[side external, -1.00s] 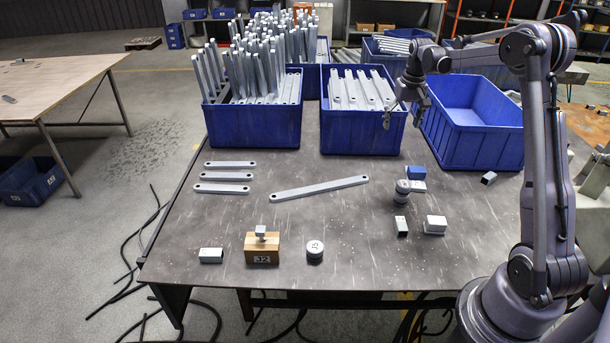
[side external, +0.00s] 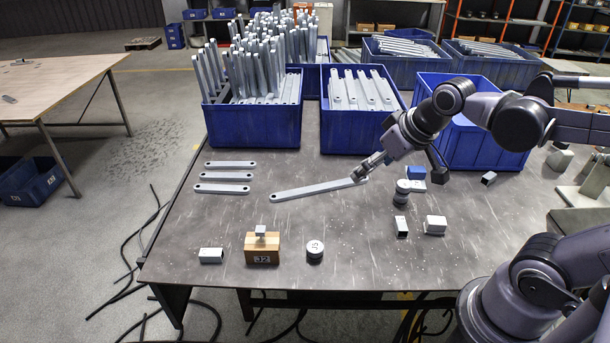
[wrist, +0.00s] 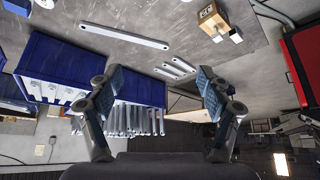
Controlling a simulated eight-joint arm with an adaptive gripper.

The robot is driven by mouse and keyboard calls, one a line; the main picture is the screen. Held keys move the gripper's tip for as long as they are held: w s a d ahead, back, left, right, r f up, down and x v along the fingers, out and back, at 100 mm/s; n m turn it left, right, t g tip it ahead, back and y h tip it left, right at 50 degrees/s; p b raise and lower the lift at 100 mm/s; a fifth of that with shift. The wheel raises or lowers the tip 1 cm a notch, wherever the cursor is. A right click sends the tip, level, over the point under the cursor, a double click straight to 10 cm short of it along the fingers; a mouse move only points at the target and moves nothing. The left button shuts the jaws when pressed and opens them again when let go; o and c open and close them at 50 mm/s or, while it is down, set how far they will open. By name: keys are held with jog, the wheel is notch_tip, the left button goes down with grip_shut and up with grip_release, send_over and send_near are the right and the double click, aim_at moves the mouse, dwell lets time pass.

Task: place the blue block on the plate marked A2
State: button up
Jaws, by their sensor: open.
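The blue block (side external: 415,172) lies on the table in front of the bins, touching or very near a grey block (side external: 417,186) and just behind a stacked round grey piece (side external: 402,192). I see no plate with a readable A2 mark. My gripper (side external: 361,173) is left of the blue block, close to the right end of a long galvanized bar (side external: 320,188); whether it touches the bar is unclear. In the wrist view my gripper (wrist: 155,82) is open with nothing between its fingers.
A wooden block marked J2 (side external: 262,249) and a round piece marked J5 (side external: 315,252) stand near the front edge. Three short bars (side external: 225,176) lie at left. Blue bins (side external: 255,125) line the back.

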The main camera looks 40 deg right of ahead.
jog(key=shift+n+t+y, duration=0.3)
jog(key=shift+n+t, duration=0.1)
jog(key=shift+n, duration=0.1)
jog(key=shift+s+a+f, duration=0.55)
jog(key=shift+s+a, duration=0.15)
jog(key=shift+s, duration=0.1)
jog(key=shift+s+a+f, duration=0.5)
jog(key=shift+s+a, duration=0.2)
jog(key=shift+s, duration=0.05)
